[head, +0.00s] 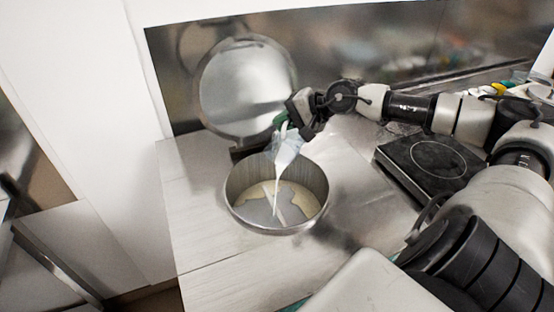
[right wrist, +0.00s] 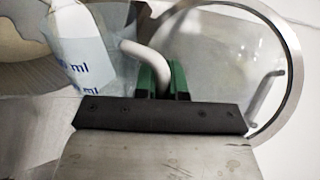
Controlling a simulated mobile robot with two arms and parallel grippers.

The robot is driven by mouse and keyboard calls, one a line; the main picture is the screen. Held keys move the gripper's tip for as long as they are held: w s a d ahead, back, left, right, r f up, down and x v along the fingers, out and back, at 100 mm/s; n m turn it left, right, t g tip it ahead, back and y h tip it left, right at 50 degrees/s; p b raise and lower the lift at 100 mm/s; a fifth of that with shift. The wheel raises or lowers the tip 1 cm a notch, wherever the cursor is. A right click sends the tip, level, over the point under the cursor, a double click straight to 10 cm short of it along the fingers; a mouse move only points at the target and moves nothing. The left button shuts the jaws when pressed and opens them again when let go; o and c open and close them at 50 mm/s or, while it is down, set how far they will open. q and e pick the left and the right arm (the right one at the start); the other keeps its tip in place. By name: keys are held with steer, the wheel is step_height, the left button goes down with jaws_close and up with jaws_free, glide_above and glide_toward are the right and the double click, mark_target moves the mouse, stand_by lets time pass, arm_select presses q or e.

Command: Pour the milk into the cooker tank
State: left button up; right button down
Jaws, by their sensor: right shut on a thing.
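My right gripper (head: 282,121) is above the back rim of the cooker tank, shut on the handle of the milk jug (head: 284,148). The clear jug is tilted over the tank, and a white stream of milk (head: 276,192) falls from it. The cooker tank (head: 318,178) is a round metal well in the steel counter, with pale milk spreading over its bottom. In the right wrist view, the green fingers (right wrist: 165,80) grip the pale curved handle, and the jug (right wrist: 85,50) shows blue "ml" print. My left gripper is not in view.
The round lid (head: 245,85) stands open behind the tank. A black hot plate (head: 432,160) sits on the counter to the right. A steel back wall (head: 400,45) rises behind. The counter left of the tank is clear.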

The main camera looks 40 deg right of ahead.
steer(key=shift+s+a+r+h+b, duration=0.15)
steer(key=shift+s+a+h+b, duration=0.05)
steer(key=shift+a+h+b, duration=0.15)
